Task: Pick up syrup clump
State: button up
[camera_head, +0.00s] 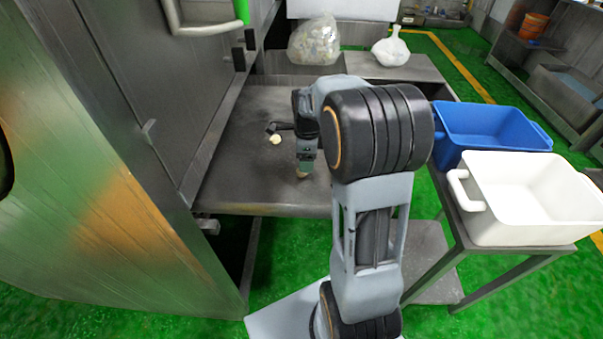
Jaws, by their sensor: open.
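A small pale yellow lump (276,139), which looks like the syrup clump, lies on the grey metal tray (250,180) in front of the machine. My gripper (287,149) is open and low over the tray, close to the lump. A dark finger part shows just above and left of the lump. Another end part of the gripper with a tan tip reaches down to its right. My arm hides part of the gripper and of the tray. I cannot tell whether a finger touches the lump.
The tall metal machine (140,100) walls the tray's left side. A blue bin (490,130) and a white bin (530,222) stand on a stand at right. The tray's front is mostly bare.

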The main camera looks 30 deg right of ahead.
notch_tip(320, 180, down, 5)
jog(key=shift+d+r+b, duration=0.1)
jog(key=shift+b, duration=0.6)
jog(key=c, duration=1)
jog(key=shift+r, duration=0.1)
